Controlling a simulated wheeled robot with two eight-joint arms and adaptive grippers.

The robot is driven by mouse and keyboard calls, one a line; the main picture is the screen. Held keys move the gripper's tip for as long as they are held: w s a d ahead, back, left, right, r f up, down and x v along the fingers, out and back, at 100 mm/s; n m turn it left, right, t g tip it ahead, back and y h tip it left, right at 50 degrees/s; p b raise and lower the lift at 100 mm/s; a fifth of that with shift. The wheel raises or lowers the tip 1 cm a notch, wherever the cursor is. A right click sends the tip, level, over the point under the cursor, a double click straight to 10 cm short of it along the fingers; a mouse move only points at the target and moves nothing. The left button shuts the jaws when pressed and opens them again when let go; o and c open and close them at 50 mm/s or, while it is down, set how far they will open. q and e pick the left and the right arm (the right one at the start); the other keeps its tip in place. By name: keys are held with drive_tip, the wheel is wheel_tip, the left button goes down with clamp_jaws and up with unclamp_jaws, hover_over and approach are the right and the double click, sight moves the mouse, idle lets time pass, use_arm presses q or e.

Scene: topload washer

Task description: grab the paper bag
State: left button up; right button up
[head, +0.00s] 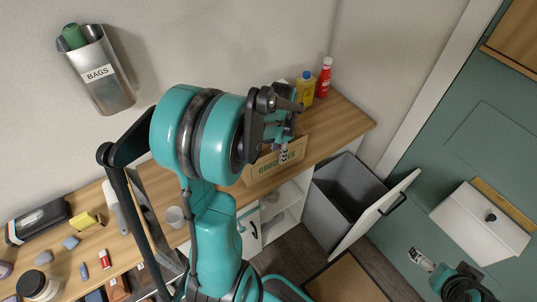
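The brown paper bag (262,172) with green lettering is on the wooden counter, in the middle of the head view. My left arm crosses in front of its left side and hides part of it. My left gripper (285,152) is over the upper part of the bag, with its fingertips overlapping the bag in the picture. I cannot tell whether it touches the bag or whether its fingers are open or shut. My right gripper (420,259) is at the lower right, far from the bag, and its finger opening is too small to read.
A yellow bottle (306,89) and a red bottle (324,77) stand behind the bag near the wall. A grey open bin (335,200) is right of the counter. A cup (175,217) and several small items lie along the left counter. A bags holder (98,72) hangs on the wall.

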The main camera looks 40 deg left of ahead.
use_arm(q)
drive_tip(key=f, duration=0.2)
drive_tip(key=f+b, duration=0.1)
drive_tip(key=f, duration=0.1)
drive_tip(key=f+b, duration=0.1)
drive_tip(key=f, duration=0.1)
drive_tip(key=shift+w+a+f, duration=0.15)
drive_tip(key=shift+a+f, duration=0.2)
drive_tip(key=shift+r, duration=0.1)
drive_tip(key=shift+c, duration=0.7)
clamp_jaws()
